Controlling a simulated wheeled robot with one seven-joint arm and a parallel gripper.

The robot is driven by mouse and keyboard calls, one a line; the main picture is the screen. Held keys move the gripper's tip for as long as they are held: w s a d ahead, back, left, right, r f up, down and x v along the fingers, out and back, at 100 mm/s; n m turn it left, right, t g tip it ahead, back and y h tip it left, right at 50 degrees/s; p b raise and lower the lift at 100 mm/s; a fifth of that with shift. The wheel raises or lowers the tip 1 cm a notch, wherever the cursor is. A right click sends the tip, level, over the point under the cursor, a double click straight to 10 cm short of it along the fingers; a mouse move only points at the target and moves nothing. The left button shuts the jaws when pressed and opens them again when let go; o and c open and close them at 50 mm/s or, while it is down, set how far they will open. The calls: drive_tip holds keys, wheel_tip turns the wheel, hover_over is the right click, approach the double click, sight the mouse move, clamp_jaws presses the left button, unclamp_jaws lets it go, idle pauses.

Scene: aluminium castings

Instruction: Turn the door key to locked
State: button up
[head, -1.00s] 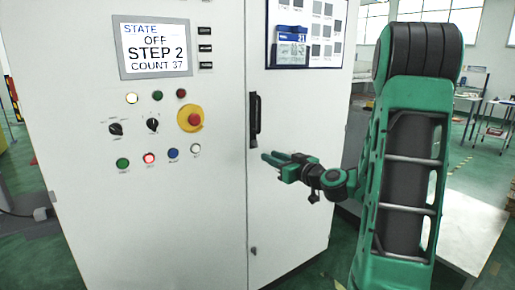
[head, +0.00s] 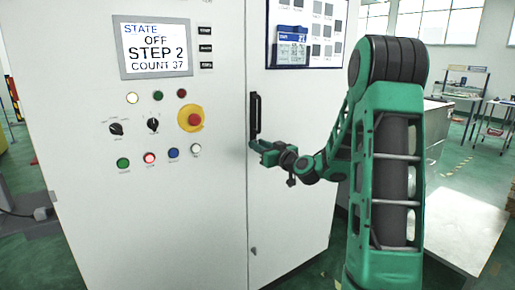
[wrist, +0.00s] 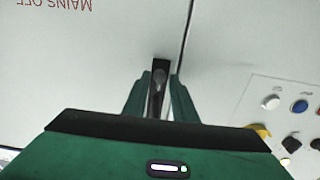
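The tall white cabinet (head: 215,225) has a long black door handle (head: 253,113) near its door seam. My gripper (head: 256,147) is at the handle's lower end. In the wrist view, which is upside down, a dark upright part (wrist: 160,72) with a greyish rounded area stands between the fingertips of my gripper (wrist: 158,85). The fingers are apart, one on each side, with narrow gaps; I see no firm grip. I cannot tell a separate key from the handle. A small dark fitting (head: 253,251) sits low by the seam.
Left of the seam are a display (head: 154,48) reading OFF, STEP 2, a red stop button (head: 194,119) on yellow, selector knobs and several coloured buttons. A paper board (head: 307,32) hangs on the door. A pale table (head: 465,225) stands at right.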

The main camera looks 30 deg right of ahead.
drive_tip(key=shift+c, duration=0.3)
clamp_jaws()
drive_tip(key=shift+m, duration=0.3)
drive_tip(key=m, duration=1.1)
drive_tip(key=shift+d+f, duration=0.1)
drive_tip(key=shift+d, duration=0.1)
drive_tip(key=shift+m, duration=0.3)
